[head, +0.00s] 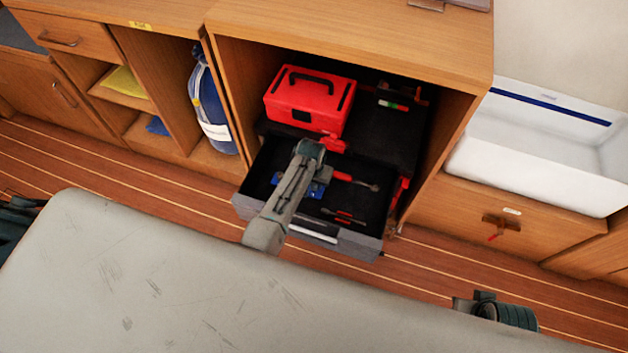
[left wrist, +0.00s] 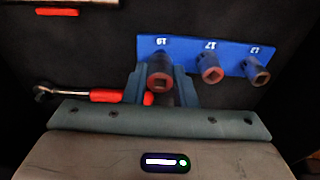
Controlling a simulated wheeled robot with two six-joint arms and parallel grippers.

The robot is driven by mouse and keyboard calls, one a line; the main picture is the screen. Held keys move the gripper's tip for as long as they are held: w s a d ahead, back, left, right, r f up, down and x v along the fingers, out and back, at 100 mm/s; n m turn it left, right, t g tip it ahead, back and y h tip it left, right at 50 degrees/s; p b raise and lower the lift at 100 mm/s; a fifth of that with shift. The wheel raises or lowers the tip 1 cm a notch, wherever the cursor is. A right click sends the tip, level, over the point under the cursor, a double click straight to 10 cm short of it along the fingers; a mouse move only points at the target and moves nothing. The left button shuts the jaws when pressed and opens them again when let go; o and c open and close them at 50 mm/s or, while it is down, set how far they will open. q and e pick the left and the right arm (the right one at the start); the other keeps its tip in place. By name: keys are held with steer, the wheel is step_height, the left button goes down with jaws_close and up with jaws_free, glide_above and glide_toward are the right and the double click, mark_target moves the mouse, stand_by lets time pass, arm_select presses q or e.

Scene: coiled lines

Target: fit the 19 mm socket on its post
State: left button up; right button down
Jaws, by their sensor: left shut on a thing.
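My left gripper (left wrist: 160,84) is shut on the 19 mm socket (left wrist: 160,73), a dark reddish-brown cylinder with a square opening facing the camera. The socket is in front of the blue rail (left wrist: 198,53), just below the "19" label. The post there is hidden, so I cannot tell whether the socket is on it or apart from it. A socket (left wrist: 210,69) stands by the "17" label and another socket (left wrist: 257,73) by the last label. In the head view my left arm reaches into the open drawer (head: 362,240) and partly covers the blue rail (head: 319,187). My right gripper does not show.
A ratchet with a red handle (left wrist: 105,96) lies left of the socket in the wrist view. Another red-handled tool (head: 345,215) lies near the drawer front. A red toolbox (head: 310,100) stands behind the drawer inside the cabinet. The drawer walls surround the work area.

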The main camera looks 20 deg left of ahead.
arm_select(q)
steer(key=shift+f, duration=0.15)
steer(key=shift+f+b, duration=0.55)
steer(key=shift+f, duration=0.2)
steer(key=o, duration=1.3)
steer(key=shift+o, duration=0.2)
step_height(320, 180, up, 5)
steer(key=p, duration=0.6)
steer(key=shift+r, duration=0.1)
